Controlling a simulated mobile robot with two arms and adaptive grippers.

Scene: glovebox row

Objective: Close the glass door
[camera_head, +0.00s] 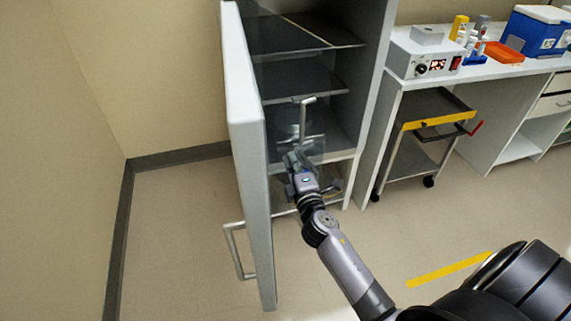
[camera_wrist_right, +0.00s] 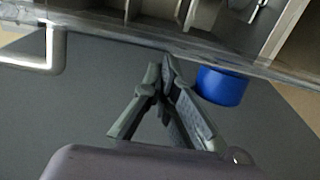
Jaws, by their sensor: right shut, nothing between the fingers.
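A pale-framed door (camera_head: 252,180) stands swung out at the left of the tall cabinet, seen nearly edge-on. A bar handle (camera_head: 237,252) sticks out from its left side. A second bar handle (camera_head: 307,118) shows in front of the shelves; a faint see-through surface lies around it, but I cannot tell its outline. My right gripper (camera_head: 297,160) is shut and empty, right of the door edge and just below the second handle. I cannot tell whether it touches glass. In the wrist view its fingers (camera_wrist_right: 166,68) meet at the tips. My left gripper is out of view.
The open cabinet (camera_head: 372,90) has dark shelves. A blue round object (camera_wrist_right: 221,86) shows in the wrist view. A cart (camera_head: 415,150) stands under the white bench (camera_head: 480,72) at the right. Floor is free at the left and front, with yellow tape (camera_head: 450,269).

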